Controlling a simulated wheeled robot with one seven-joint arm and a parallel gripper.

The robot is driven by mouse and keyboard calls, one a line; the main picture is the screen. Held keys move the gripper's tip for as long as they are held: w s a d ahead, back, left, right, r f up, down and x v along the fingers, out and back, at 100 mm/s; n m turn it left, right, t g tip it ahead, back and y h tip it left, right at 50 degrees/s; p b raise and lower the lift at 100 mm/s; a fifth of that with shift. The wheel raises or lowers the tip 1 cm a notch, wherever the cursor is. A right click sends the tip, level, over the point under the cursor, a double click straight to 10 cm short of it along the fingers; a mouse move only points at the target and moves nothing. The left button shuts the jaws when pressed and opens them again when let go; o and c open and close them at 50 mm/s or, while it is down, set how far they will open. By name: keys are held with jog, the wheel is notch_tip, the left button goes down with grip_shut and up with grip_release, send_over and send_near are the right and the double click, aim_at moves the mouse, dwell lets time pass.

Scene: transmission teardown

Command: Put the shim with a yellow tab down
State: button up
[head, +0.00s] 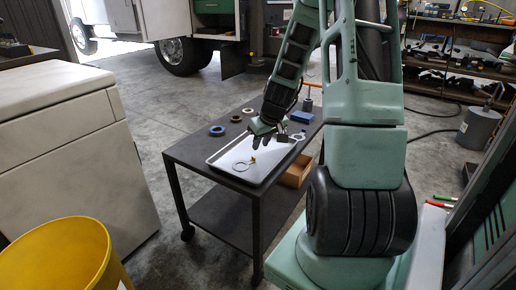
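The shim with a yellow tab (240,167) is a thin ring over the left part of a shallow light-grey tray (216,161). Its small yellow tab (253,158) points up toward my gripper. I cannot tell whether the ring rests on the tray floor or is slightly above it. My gripper (255,143) points down over the tray, just above the yellow tab. Its fingers are small and dark here, so their opening and any contact with the tab cannot be made out.
The tray stands on a dark wheeled table (190,151). Behind it lie a blue ring (217,130), a dark ring (236,118), a tan ring (248,110) and a blue block (302,117). A cardboard box (297,172) is at the right. A yellow bin (55,255) stands front left.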

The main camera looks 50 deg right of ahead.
jog(key=d+v, duration=0.1)
jog(key=v, duration=0.3)
jog(key=w+a+r+n+g+y, duration=0.1)
jog(key=a+r+n+y, duration=0.15)
jog(key=a, duration=1.15)
jog(key=w+a+r+n+g+y, duration=0.1)
jog(key=a+n, duration=0.2)
jog(key=a, duration=1.2)
jog(key=s+a+r+n+g+h, duration=0.1)
jog(key=s+a+n, duration=0.4)
jog(key=s+a, duration=1.1)
notch_tip(320, 180, up, 2)
jog(key=s+g, duration=0.1)
jog(key=s, duration=0.1)
jog(key=shift+s+a+n+p, duration=0.25)
jog(key=shift+a+n+p, duration=0.1)
jog(key=shift+r+h, duration=0.1)
jog(key=shift+h, duration=0.15)
notch_tip(320, 180, up, 26)
jog(key=p, duration=2.5)
jog(key=shift+p, duration=0.4)
